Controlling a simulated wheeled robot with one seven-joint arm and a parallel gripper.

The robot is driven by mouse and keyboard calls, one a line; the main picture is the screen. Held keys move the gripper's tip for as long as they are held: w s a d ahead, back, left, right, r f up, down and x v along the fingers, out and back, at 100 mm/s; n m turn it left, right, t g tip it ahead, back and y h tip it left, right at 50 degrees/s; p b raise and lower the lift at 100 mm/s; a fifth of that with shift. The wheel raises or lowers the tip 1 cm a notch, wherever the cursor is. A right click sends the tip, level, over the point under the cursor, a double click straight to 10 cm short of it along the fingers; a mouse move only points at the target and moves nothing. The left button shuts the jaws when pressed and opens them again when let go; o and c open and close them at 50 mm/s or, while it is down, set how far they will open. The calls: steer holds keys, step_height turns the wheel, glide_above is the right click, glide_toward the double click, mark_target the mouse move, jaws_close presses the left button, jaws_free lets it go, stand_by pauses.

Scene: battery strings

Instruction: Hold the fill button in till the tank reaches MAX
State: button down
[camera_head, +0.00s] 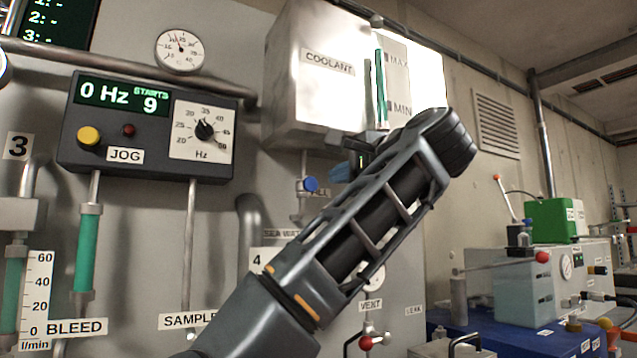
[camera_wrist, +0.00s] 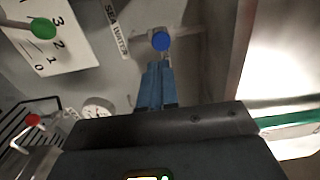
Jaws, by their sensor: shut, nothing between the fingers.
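The coolant tank (camera_head: 318,85) is a pale box on the wall, labelled COOLANT. Its sight tube (camera_head: 380,90) shows green beside the MAX and MIN marks; I cannot tell the exact level. The blue fill button (camera_head: 311,184) sits on a pipe fitting below the tank, its label partly hidden by my arm. My gripper (camera_head: 335,171) is shut and empty, just right of and slightly above the button.
A control box (camera_head: 150,128) with a yellow jog button and dial hangs on the left. A red-handled vent valve (camera_head: 366,342) is below my arm. A green knob (camera_wrist: 43,28) shows in the wrist view. Machinery on a blue bench (camera_head: 520,335) stands at right.

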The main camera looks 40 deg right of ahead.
mark_target(311, 185)
steer(key=x, duration=0.8)
steer(key=shift+w+d, duration=0.1)
steer(key=shift+w, duration=0.1)
